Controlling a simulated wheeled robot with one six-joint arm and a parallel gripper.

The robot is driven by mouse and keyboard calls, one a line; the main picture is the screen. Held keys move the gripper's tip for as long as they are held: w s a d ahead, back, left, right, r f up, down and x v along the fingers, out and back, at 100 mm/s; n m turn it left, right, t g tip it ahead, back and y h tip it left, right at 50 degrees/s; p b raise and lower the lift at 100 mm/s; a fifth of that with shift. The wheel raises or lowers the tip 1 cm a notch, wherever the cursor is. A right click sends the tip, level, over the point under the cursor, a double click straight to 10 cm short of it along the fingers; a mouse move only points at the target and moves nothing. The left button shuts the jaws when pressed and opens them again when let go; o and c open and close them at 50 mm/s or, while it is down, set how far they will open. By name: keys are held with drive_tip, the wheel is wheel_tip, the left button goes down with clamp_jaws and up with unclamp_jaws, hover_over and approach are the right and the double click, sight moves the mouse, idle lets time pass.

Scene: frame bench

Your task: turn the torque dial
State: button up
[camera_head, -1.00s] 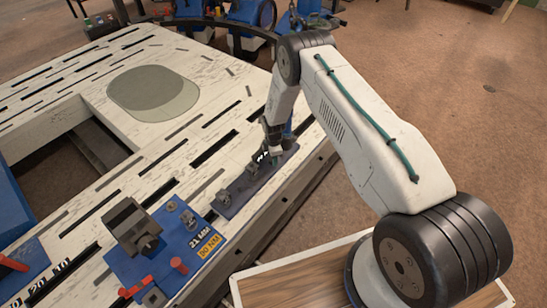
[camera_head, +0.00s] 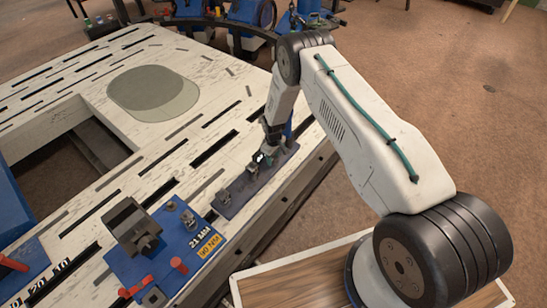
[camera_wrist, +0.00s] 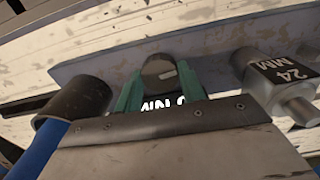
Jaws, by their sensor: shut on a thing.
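The torque dial (camera_wrist: 160,70) is a dark round knob with a pale mark on its face, in the upper middle of the wrist view. My gripper (camera_wrist: 159,88) has green fingers, one at each side of the knob, and is shut on it. A dark label with white lettering, partly hidden, shows between the fingers. In the head view my gripper (camera_head: 266,157) is at the dark blue strip (camera_head: 228,208) near the bench's right edge. There the dial is too small and covered to make out.
A grey fixture (camera_wrist: 270,80) labelled 24 MM stands right of the dial. A blue cylinder with a dark collar (camera_wrist: 75,110) is at left. A blue plate (camera_head: 185,268) with blocks and red handles lies nearer on the bench. A green flat shape (camera_head: 152,93) lies farther back.

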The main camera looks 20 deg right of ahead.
sight(273, 158)
drive_tip(key=m, duration=0.5)
drive_tip(key=shift+w+m, duration=0.1)
drive_tip(key=shift+m, duration=0.2)
drive_tip(key=m, duration=0.4)
drive_tip(key=shift+r+m, duration=0.1)
drive_tip(key=shift+m, duration=0.3)
drive_tip(key=o, duration=1)
drive_tip(key=shift+c, duration=0.2)
wheel_tip(273, 158, up, 8)
drive_tip(key=shift+f, duration=0.15)
